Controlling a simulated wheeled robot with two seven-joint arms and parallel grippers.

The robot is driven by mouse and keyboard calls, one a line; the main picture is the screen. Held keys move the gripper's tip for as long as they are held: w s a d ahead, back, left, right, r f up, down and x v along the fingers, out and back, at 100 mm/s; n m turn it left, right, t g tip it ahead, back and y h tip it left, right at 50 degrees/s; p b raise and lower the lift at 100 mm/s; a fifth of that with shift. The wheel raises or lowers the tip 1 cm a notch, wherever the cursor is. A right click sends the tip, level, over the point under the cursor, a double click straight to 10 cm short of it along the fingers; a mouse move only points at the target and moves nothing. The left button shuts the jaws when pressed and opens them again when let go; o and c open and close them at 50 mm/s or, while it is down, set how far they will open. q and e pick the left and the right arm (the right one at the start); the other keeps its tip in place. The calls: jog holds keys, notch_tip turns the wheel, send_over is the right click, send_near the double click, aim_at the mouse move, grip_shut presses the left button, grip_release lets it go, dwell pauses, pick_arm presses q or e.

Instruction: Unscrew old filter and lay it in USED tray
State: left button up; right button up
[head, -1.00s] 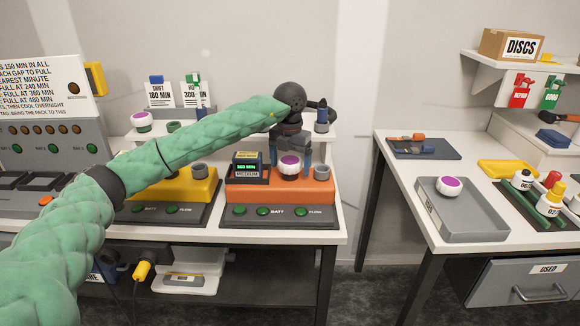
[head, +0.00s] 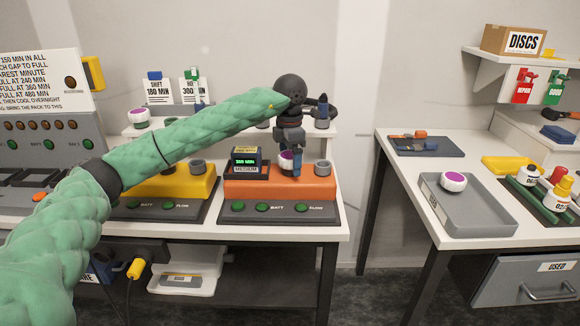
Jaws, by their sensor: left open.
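A white filter with a purple top (head: 285,162) sits on the orange unit (head: 250,185) on the left bench. My left gripper (head: 297,165) points down at this filter, with one finger in front of it hiding part of it. The jaws are open; whether a finger touches the filter cannot be told. A grey tray (head: 447,225) on the right bench holds another white filter with a purple top (head: 453,182). A USED label (head: 557,266) is on the drawer front below that bench. My right gripper is not in view.
A yellow unit (head: 190,184) stands left of the orange one, and a dark display box (head: 247,160) is beside the filter. A grey cylinder (head: 322,168) stands on its right. A gap separates the benches. Bottles (head: 555,195) stand right of the tray.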

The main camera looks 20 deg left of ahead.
pick_arm(q)
jog(key=m+b, duration=0.3)
jog(key=m, duration=0.5)
jog(key=shift+m, duration=0.4)
jog(key=m+b, duration=0.2)
jog(key=m, duration=0.3)
jog(key=shift+m, duration=0.4)
jog(key=m+b, duration=0.1)
jog(key=m, duration=0.3)
jog(key=shift+m, duration=0.3)
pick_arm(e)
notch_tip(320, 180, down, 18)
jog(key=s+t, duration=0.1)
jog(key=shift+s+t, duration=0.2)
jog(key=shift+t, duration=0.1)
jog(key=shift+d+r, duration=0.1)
